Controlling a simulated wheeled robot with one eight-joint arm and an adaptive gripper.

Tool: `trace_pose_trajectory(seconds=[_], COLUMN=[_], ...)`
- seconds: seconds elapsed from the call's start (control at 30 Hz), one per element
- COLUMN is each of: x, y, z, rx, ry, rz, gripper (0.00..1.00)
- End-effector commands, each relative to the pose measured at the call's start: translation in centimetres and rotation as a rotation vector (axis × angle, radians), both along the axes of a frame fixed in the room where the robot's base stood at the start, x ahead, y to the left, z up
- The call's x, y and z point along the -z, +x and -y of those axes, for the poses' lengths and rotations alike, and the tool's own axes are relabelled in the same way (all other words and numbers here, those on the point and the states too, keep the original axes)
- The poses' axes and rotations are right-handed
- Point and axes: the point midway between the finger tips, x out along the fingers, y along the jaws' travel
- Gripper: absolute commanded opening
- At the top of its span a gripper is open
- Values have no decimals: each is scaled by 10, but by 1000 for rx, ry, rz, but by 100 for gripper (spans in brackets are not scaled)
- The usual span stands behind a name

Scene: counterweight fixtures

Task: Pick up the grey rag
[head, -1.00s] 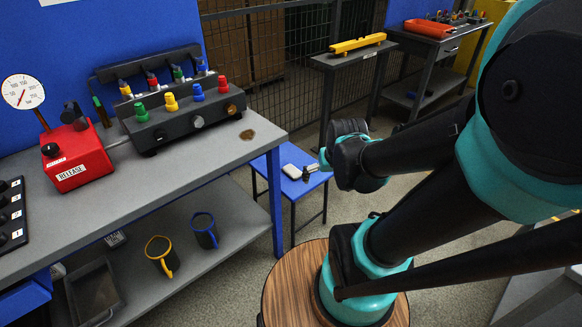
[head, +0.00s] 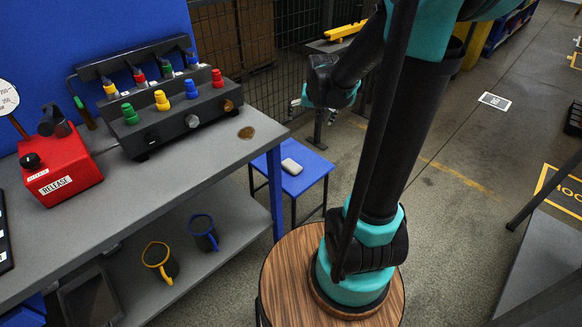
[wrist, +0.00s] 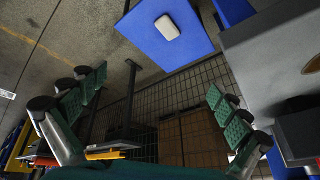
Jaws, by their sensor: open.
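A pale grey, rounded pad (head: 291,166) lies flat on the blue stool (head: 310,178); it may be the grey rag, but I cannot tell cloth from its look. It also shows in the wrist view (wrist: 167,27), at the top centre, on the blue stool top (wrist: 150,50). My gripper (head: 312,108) is up above and beyond the stool in the head view, apart from the pad. In the wrist view my gripper (wrist: 157,84) has its two green-padded fingers spread wide, with nothing between them.
The grey workbench (head: 185,165) stands left of the stool, with a red release box (head: 60,165), a valve panel (head: 185,120) and a brown patch (head: 246,133). A mesh fence (head: 285,60) stands behind.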

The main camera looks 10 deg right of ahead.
Motion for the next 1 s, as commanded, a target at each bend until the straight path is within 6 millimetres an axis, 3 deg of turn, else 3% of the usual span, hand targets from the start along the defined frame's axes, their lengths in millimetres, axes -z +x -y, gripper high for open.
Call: trace_pose_trajectory(seconds=[0.1, 0.27, 0.5, 0.8, 1.0], x=[8, 31, 79, 160, 206], y=[38, 81, 136, 189, 208], z=[-3, -7, -14, -23, -27], rx=[66, 171, 335, 548, 658], ry=[31, 73, 119, 150, 153], rz=[-37, -105, -216, -344, -405], gripper=[100, 100, 100, 100, 100])
